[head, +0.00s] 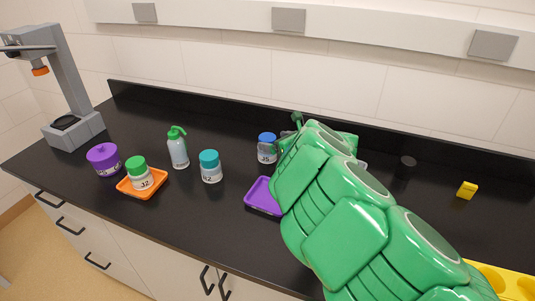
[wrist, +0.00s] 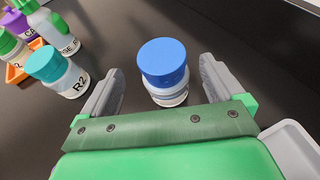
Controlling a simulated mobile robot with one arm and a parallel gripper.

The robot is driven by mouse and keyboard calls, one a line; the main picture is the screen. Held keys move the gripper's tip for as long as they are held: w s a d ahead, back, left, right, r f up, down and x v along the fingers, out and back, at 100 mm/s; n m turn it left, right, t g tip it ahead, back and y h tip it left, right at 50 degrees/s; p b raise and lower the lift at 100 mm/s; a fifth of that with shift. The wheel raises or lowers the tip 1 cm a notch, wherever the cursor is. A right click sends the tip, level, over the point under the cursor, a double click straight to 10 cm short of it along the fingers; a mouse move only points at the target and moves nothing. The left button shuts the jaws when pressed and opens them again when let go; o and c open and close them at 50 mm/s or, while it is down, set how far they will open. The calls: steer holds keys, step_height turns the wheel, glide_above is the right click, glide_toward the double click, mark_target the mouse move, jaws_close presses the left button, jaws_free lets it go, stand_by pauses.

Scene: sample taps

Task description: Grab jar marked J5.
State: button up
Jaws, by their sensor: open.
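The jar with a blue lid (head: 267,139) stands upright on the black counter, left of my arm's end in the head view; its label appears to read J5. In the wrist view the blue-lidded jar (wrist: 163,62) stands between the two grey fingers of my gripper (wrist: 158,72), toward their tips. The fingers are open, with a gap on each side of the jar, and do not appear to touch it. Its label cannot be read there. My green arm hides much of the gripper in the head view.
A purple tray (head: 258,198) lies in front. A yellow block (head: 467,190) sits right.

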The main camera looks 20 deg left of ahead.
mark_target(269, 138)
steer(key=shift+r+x, duration=0.2)
steer(key=shift+x, duration=3.2)
steer(key=shift+w, duration=0.15)
steer(key=c, duration=1.6)
